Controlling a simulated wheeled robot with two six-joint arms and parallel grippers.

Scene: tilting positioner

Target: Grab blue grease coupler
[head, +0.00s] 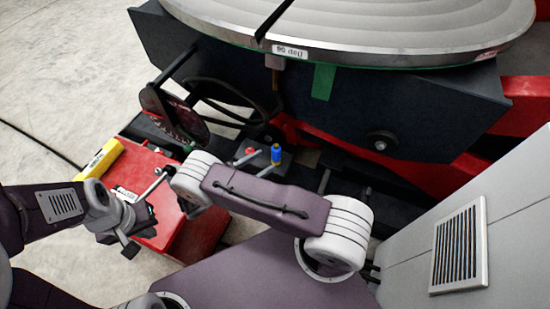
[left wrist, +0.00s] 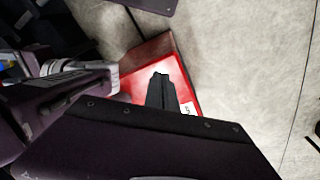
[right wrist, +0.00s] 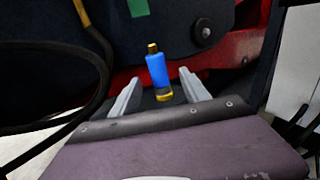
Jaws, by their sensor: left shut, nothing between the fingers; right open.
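The blue grease coupler (head: 276,154) stands upright on a dark ledge below the round table in the head view. It is a blue cylinder with a brass-coloured top and a yellow base. In the right wrist view the coupler (right wrist: 158,70) shows ahead, between the lines of the two fingers. My right gripper (right wrist: 160,92) is open and empty, with a grey finger on either side. In the head view my right arm's link mostly hides it. My left gripper (left wrist: 160,88) is shut and empty, above a red surface; in the head view it hangs at lower left (head: 128,246).
A red knob (head: 250,152) sits left of the coupler. The big round metal table (head: 390,38) overhangs behind. A black cable (right wrist: 95,75) loops at left in the right wrist view. A red box (head: 150,172) with a yellow item (head: 98,160) lies left.

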